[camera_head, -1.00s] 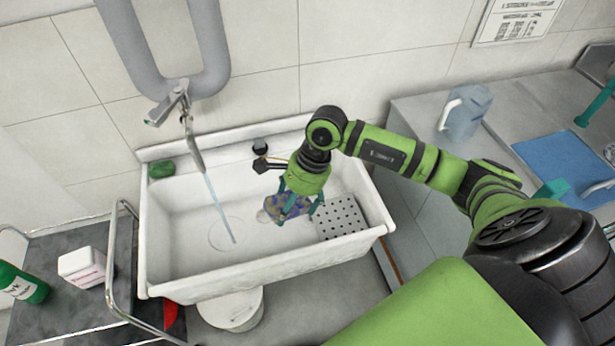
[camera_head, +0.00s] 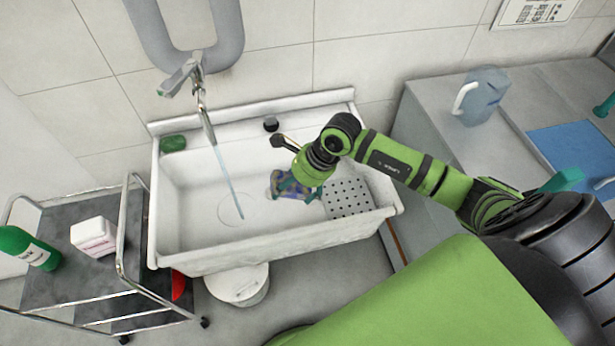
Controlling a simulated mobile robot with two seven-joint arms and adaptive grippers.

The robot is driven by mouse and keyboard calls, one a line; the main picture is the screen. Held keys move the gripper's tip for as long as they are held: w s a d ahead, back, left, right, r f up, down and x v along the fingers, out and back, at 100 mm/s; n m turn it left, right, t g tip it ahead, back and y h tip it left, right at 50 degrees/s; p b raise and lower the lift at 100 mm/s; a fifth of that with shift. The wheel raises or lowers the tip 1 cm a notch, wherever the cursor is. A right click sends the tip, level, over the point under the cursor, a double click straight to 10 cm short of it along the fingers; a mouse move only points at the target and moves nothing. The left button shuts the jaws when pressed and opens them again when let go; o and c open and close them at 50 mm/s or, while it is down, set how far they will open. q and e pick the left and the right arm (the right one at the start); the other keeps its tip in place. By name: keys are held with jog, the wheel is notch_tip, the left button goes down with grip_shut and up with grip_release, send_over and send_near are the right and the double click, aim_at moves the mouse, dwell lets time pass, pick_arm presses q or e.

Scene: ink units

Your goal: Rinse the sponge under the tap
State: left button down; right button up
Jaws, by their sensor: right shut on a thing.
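The tap (camera_head: 206,124) hangs from the wall over the left part of the white sink (camera_head: 178,225). A thin blue-white water stream (camera_head: 226,175) runs from it down to the basin floor. My right gripper (camera_head: 296,190) is over the basin, right of the stream. It is shut on the sponge (camera_head: 287,185), a blue-purple block with mottled stains. The sponge is apart from the stream. The wrist hides part of it, and its height over the basin floor is hard to tell. My left gripper is not in view.
A green block (camera_head: 173,143) lies on the sink's back left corner. A perforated plate (camera_head: 348,198) fills the basin's right end. A metal trolley (camera_head: 75,275) with a green bottle (camera_head: 30,248) and white box (camera_head: 94,237) stands left. A jug (camera_head: 481,97) is on the right counter.

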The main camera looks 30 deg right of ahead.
jog(key=w+a+f+b, duration=0.3)
jog(key=w+a+b, duration=0.3)
jog(key=a, duration=0.4)
jog(key=shift+w+a, duration=0.15)
jog(key=shift+w, duration=0.25)
dwell(2.4)
jog(key=s+d+p, duration=0.1)
jog(key=s+d, duration=0.3)
jog(key=d, duration=0.2)
jog(key=shift+s+d+p, duration=0.25)
jog(key=shift+d+p, duration=0.05)
jog(key=shift+d, duration=0.05)
dwell(1.1)
